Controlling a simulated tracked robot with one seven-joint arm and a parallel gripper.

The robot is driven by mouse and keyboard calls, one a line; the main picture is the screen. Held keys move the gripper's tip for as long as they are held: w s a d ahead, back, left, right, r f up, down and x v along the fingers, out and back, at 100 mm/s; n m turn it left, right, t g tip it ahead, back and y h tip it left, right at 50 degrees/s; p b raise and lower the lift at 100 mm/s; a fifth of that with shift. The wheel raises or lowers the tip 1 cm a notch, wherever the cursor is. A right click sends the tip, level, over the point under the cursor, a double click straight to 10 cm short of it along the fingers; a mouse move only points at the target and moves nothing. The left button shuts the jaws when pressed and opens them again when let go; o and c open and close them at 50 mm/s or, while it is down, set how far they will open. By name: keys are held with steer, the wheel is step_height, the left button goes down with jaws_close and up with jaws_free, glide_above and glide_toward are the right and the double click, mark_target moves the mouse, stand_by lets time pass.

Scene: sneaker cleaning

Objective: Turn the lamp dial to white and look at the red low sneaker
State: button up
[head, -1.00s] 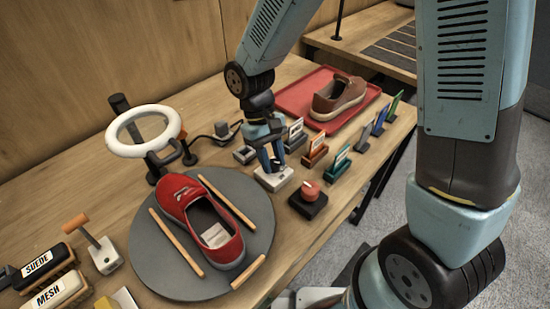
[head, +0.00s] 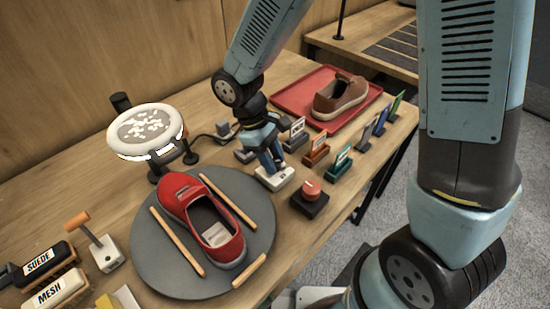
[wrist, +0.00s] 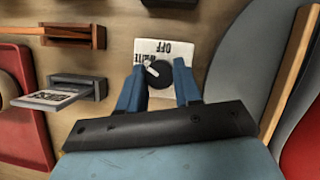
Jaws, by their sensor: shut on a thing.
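My gripper (head: 272,163) reaches down onto the white lamp dial box (head: 275,179). In the wrist view my gripper (wrist: 159,84) is shut on the round black dial (wrist: 157,76), one blue finger on each side. The dial's white pointer (wrist: 151,70) points up and left, by partly hidden lettering that seems to read WHITE; OFF is printed to its right. The ring lamp (head: 147,129) stands behind the turntable, its front rim bright white and its centre mottled pale. The red low sneaker (head: 183,196) lies on the grey turntable (head: 152,248), its opening facing up.
A red button on a dark base (head: 311,192) is right of the dial box. Several card holders, one orange (head: 316,151), stand behind it. A brown sneaker (head: 340,97) rests on a red tray (head: 289,99). Brushes marked SUEDE (head: 45,262) and MESH (head: 54,292) are front left.

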steer(key=o, duration=1)
steer(key=shift+o, duration=0.2)
steer(key=v, duration=1.3)
steer(key=shift+r, duration=0.4)
steer(key=s+d+r+m+t+y, duration=0.1)
steer(key=d+r+m, duration=0.3)
steer(key=d, duration=0.6)
steer(key=s+d+r+m+t+y, duration=0.1)
steer(key=s+d+r+m+t, duration=0.2)
steer(key=d, duration=0.8)
steer(key=s+d+r+m+t+y, duration=0.2)
steer(key=d+r+m, duration=0.4)
steer(key=d, duration=0.4)
steer(key=shift+d+r+t, duration=0.3)
steer(key=shift+r+t, duration=0.1)
steer(key=shift+t, duration=0.4)
steer(key=shift+w, duration=0.1)
